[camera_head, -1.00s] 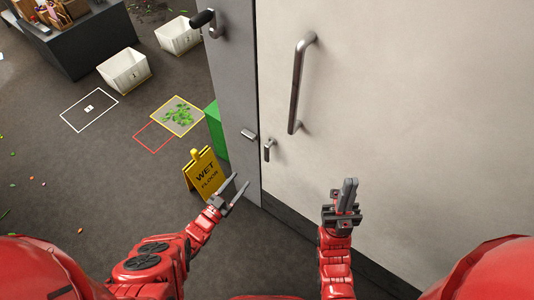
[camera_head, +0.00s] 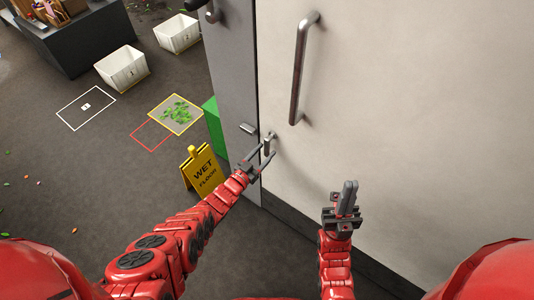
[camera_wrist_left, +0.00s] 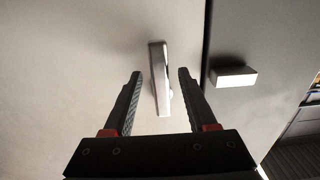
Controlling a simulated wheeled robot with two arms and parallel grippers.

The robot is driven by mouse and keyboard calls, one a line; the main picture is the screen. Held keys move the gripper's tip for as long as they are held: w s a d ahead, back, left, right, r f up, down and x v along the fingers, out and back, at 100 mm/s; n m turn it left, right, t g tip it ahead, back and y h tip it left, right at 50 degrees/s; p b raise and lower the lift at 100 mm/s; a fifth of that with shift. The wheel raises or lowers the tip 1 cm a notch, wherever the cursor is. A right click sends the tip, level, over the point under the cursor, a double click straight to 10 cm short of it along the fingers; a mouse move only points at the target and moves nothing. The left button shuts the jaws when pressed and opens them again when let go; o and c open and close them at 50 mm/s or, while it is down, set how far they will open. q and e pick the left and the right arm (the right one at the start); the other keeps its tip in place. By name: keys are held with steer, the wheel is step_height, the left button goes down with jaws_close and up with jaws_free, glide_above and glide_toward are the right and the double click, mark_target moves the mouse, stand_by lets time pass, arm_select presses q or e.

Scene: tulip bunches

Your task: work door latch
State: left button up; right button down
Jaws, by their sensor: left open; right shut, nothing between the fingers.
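The latch on the white door (camera_head: 400,110) is a small upright metal lever (camera_head: 269,139) near the door's left edge. It also shows in the left wrist view (camera_wrist_left: 158,70), upright and slightly tilted, between my two fingers in the picture. A small metal block (camera_head: 249,128) sits on the grey frame beside it, and it shows right of the fingers in the left wrist view (camera_wrist_left: 233,77). My left gripper (camera_head: 263,154) is open at the latch, with a gap to the lever on both sides. My right gripper (camera_head: 348,186) is shut and empty, in front of the lower door.
A long bar handle (camera_head: 298,75) stands out from the door above the latch. A yellow wet floor sign (camera_head: 203,171) stands left of the frame, close to my left arm. A green box (camera_head: 213,125) is behind the frame. White bins (camera_head: 123,68) stand farther back.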

arm_select(q)
steer(key=shift+b+x, duration=0.35)
steer(key=shift+x, duration=0.75)
steer(key=shift+r, duration=0.1)
jaws_close()
steer(key=shift+s, duration=0.1)
stand_by(0.5)
